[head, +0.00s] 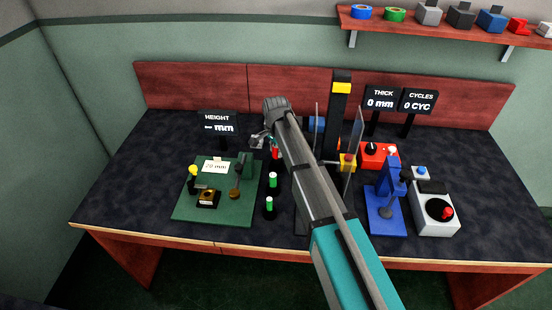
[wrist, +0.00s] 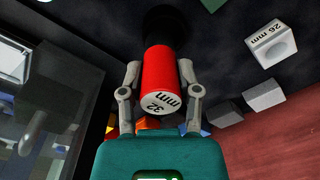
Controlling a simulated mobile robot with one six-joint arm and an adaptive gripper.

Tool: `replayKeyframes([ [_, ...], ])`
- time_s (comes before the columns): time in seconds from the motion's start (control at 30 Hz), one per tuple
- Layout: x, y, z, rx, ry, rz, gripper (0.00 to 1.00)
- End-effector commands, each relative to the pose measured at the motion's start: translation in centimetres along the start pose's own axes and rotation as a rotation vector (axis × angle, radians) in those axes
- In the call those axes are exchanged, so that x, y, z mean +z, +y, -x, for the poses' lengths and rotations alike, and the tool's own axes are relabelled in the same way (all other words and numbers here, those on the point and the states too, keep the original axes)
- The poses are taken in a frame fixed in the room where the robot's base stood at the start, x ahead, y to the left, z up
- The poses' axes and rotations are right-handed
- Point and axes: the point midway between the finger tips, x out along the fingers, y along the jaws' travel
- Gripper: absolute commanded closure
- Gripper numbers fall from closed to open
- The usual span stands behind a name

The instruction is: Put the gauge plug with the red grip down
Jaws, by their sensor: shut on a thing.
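The gauge plug with the red grip (wrist: 160,75) is marked "32 mm" on its end face in the wrist view. My gripper (wrist: 160,68) is shut on it, with one finger on each side of the red grip. A dark round part (wrist: 168,22) lies beyond the grip; I cannot tell whether it is a stand or whether the plug touches it. In the head view the red grip (head: 275,154) shows just below my gripper (head: 266,142), in line with two green-gripped plugs. The plug's lower end is hidden.
Green-gripped plugs (head: 272,180) (head: 269,205) stand on dark bases nearby. A green height-gauge board (head: 185,211) is to the left. A blue press (head: 384,215), a red box (head: 374,155) and clear panels (head: 357,135) are to the right. The wrist view shows a "26 mm" block (wrist: 268,42).

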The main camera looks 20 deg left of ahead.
Motion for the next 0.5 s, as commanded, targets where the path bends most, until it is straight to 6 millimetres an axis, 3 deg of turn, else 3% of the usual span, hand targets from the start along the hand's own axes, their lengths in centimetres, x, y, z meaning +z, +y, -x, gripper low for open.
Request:
replayKeyframes([
  [0.27,-0.1,-0.1,-0.2,0.000,0.000,0.000,1.00],
  [0.5,-0.3,-0.7,-1.9,0.000,0.000,0.000,1.00],
])
